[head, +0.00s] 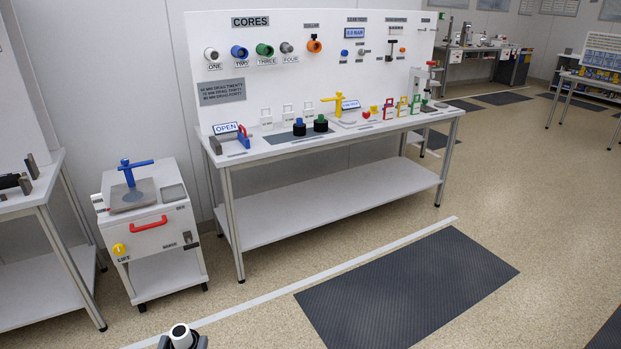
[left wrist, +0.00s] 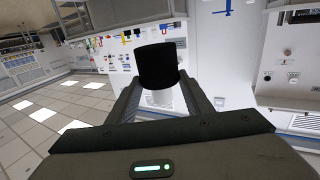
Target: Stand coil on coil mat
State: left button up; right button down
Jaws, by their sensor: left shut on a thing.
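The coil (head: 180,331), a dark cylinder with a white ring around a dark centre on its end, shows at the bottom edge of the head view. My left gripper (head: 182,342) is shut on it, in the air over the floor. In the left wrist view the coil (left wrist: 158,66) shows as a black cylinder with a pale part below, between the two fingers. Two black coils with blue (head: 299,128) and green (head: 320,124) tops stand on the bench. A dark grey mat (head: 290,136) lies by them; I cannot read any mat label. My right gripper is not in view.
The long white bench (head: 340,190) stands ahead, with coloured cores on its back panel. A wheeled cart (head: 160,235) with a red handle stands left of it, and another table (head: 30,205) at far left. A dark floor mat (head: 405,285) lies on clear floor.

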aim_at(278, 138)
jog(key=i+z, duration=0.4)
jog(key=i, duration=0.9)
jog(key=i+l+u, duration=0.2)
jog(key=i, duration=0.35)
jog(key=i+l+u, duration=0.15)
jog(key=i, duration=0.4)
jog(key=i+l+u, duration=0.2)
jog(key=i, duration=0.35)
jog(key=i+l+u, duration=0.15)
jog(key=i+l, duration=0.15)
jog(key=i, duration=0.25)
